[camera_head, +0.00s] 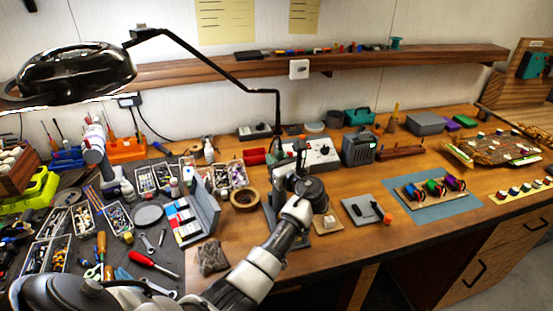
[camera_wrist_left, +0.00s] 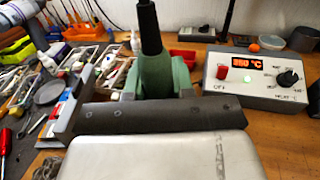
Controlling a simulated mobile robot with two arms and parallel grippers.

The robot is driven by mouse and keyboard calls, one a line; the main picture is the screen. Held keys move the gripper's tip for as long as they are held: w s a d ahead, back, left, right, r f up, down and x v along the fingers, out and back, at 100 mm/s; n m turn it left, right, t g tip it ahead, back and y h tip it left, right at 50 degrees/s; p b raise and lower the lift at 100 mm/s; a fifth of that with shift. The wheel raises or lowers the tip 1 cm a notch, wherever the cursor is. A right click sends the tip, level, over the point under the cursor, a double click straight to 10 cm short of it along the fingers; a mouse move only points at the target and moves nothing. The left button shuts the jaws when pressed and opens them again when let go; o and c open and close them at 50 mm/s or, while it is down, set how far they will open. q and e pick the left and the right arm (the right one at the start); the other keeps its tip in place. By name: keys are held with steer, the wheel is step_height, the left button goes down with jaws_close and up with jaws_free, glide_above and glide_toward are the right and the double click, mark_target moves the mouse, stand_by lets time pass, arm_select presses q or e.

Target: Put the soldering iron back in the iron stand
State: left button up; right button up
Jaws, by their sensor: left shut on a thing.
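My left gripper (camera_head: 283,182) reaches over the middle of the bench and is shut on the soldering iron (camera_head: 301,152), which points upright. In the left wrist view the iron shows as a black tapered part (camera_wrist_left: 149,28) above a green body (camera_wrist_left: 155,72), just beyond the gripper's dark edge. The fingertips and the iron's lower end are hidden. A base with a beige pad (camera_head: 327,223), which looks like part of the iron stand, lies just right of and below the gripper. The rest of the stand is mostly hidden behind my gripper. My right gripper is not in view.
The soldering station (camera_head: 321,152), its display lit (camera_wrist_left: 247,62), stands behind the gripper. A tape roll (camera_head: 244,198) and a grey organiser (camera_head: 200,208) are to the left. A grey tray (camera_head: 358,211) and a blue mat (camera_head: 432,207) are to the right.

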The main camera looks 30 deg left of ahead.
arm_select(q)
steer(key=shift+f, duration=0.45)
steer(key=o, duration=1.3)
steer(key=shift+o, duration=0.2)
steer(key=shift+s+d+r+p, duration=0.25)
steer(key=shift+d+p, duration=0.1)
steer(key=shift+d, duration=0.15)
steer(key=s+d+r+p, duration=0.1)
steer(key=s+d+p, duration=0.1)
steer(key=d+p, duration=0.2)
steer(key=shift+s+d+r, duration=0.3)
steer(key=shift+d, duration=0.35)
